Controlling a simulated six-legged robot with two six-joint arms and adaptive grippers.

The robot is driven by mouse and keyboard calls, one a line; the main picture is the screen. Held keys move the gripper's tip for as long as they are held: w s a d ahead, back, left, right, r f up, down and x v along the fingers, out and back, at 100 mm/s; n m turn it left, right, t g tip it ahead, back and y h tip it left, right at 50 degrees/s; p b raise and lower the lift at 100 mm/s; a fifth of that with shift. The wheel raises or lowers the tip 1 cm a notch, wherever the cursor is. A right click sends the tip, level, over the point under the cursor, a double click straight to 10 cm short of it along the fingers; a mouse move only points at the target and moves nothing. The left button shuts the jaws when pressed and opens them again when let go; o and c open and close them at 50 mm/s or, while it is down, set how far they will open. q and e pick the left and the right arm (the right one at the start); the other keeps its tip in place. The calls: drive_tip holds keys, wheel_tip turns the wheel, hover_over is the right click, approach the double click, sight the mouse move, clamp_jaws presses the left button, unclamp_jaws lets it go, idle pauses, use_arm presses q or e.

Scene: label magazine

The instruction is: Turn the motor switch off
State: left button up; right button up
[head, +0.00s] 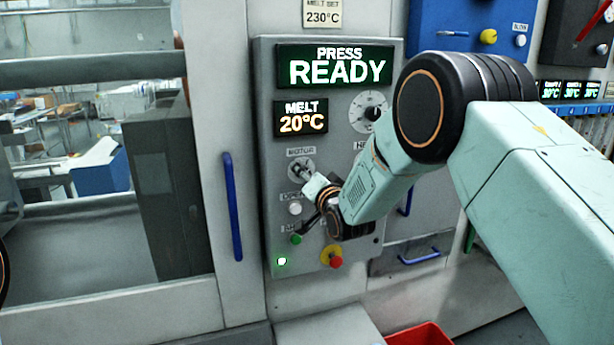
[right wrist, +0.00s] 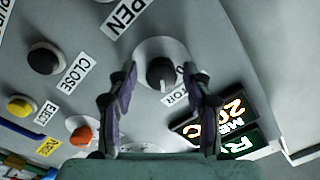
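The motor switch (right wrist: 160,73) is a dark round knob on a pale disc, with its MOTOR label beside it, partly hidden by a finger in the right wrist view. In the head view its disc (head: 294,165) is partly covered by my gripper, on the grey control panel (head: 268,215). My right gripper (right wrist: 160,88) is open, its two fingers apart on either side of the knob. I cannot tell whether they touch it. It also shows in the head view (head: 308,186). My left gripper is not in view.
Below the switch are a white button (head: 295,208), a green button (head: 296,239) and a red knob on yellow (head: 336,262). The displays (head: 335,67) read PRESS READY and MELT 20°C. A blue door handle (head: 233,206) is at left, a red bin (head: 420,335) at the bottom.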

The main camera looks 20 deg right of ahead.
drive_tip(key=shift+a, duration=0.1)
drive_tip(key=c, duration=0.6)
clamp_jaws()
drive_tip(key=shift+n+b, duration=3.25)
drive_tip(key=shift+n, duration=3.55)
